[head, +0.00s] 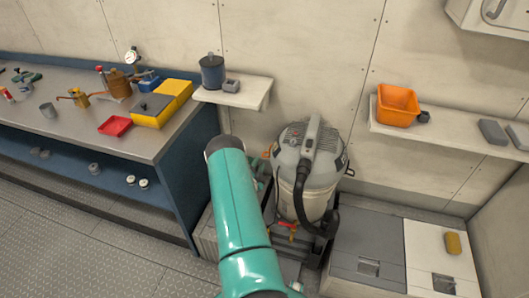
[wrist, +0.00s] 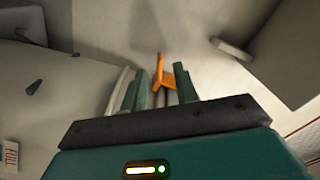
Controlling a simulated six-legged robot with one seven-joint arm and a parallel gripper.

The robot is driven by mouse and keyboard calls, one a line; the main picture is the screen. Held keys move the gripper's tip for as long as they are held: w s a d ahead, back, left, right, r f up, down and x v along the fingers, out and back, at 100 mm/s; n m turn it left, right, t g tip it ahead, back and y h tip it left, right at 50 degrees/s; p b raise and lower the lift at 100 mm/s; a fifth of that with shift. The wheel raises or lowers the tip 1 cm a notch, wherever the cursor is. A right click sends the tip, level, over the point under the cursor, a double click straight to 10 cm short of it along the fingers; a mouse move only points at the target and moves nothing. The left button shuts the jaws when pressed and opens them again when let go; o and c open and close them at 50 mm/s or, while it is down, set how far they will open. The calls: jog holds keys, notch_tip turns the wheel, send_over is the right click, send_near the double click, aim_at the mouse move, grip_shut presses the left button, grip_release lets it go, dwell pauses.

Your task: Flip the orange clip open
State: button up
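The orange clip (wrist: 160,74) shows in the wrist view as a small bent piece with an upright tab, just beyond and between my fingers. My gripper (wrist: 157,86) is open, with a green finger on each side of the clip; I cannot tell whether either touches it. In the head view, the grey canister vacuum (head: 305,180) stands on the floor by the wall, with small orange parts on its left side and lower front. My teal arm reaches to its left side and hides much of my gripper there.
A workbench (head: 140,140) with tools, a red tray (head: 115,125) and a yellow case (head: 160,105) stands at left. A wall shelf (head: 240,95) holds a dark pot. Another shelf (head: 450,135) holds an orange bin (head: 397,105). Low lockers (head: 370,235) stand right of the vacuum. Floor at left is clear.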

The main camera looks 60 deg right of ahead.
jog(key=w+d, duration=0.1)
jog(key=d, duration=0.8)
jog(key=shift+w, duration=0.3)
